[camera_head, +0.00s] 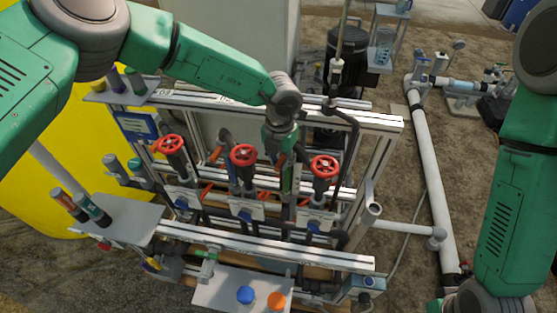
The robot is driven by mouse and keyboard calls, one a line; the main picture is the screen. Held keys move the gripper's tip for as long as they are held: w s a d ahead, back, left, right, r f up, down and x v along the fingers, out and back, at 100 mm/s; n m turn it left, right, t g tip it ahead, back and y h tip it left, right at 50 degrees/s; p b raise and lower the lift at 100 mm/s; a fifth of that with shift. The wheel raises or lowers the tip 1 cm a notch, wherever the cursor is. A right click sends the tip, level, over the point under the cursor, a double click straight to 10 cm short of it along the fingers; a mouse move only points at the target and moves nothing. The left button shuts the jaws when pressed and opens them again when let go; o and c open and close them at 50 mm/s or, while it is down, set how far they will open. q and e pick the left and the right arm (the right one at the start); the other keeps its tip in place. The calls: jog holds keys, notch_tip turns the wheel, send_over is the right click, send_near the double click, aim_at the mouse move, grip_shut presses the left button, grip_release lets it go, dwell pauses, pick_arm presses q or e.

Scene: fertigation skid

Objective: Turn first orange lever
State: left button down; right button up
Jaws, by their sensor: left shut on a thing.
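The skid frame (390,122) carries three red handwheels: left (171,144), middle (243,155) and right (323,166). Small orange levers show on the pipes among them, one left of the middle wheel (207,190) and one further back (215,154). My left gripper (282,160) reaches down between the middle and right wheels. It is shut on what looks like an orange lever, mostly hidden by the fingers. My right arm comes down at the right edge, and its fingers are out of the picture.
A grey plate (115,222) with bottles stands at the left. A white panel (220,288) with blue and orange caps is at the front. A white pipe (432,170) runs along the right, and a yellow tank (45,195) stands at the left.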

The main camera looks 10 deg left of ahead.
aim_at(281, 162)
pick_arm(q)
jog(key=c, duration=1.5)
grip_release()
jog(key=shift+w, duration=0.1)
jog(key=shift+c, duration=0.2)
notch_tip(281, 162, up, 12)
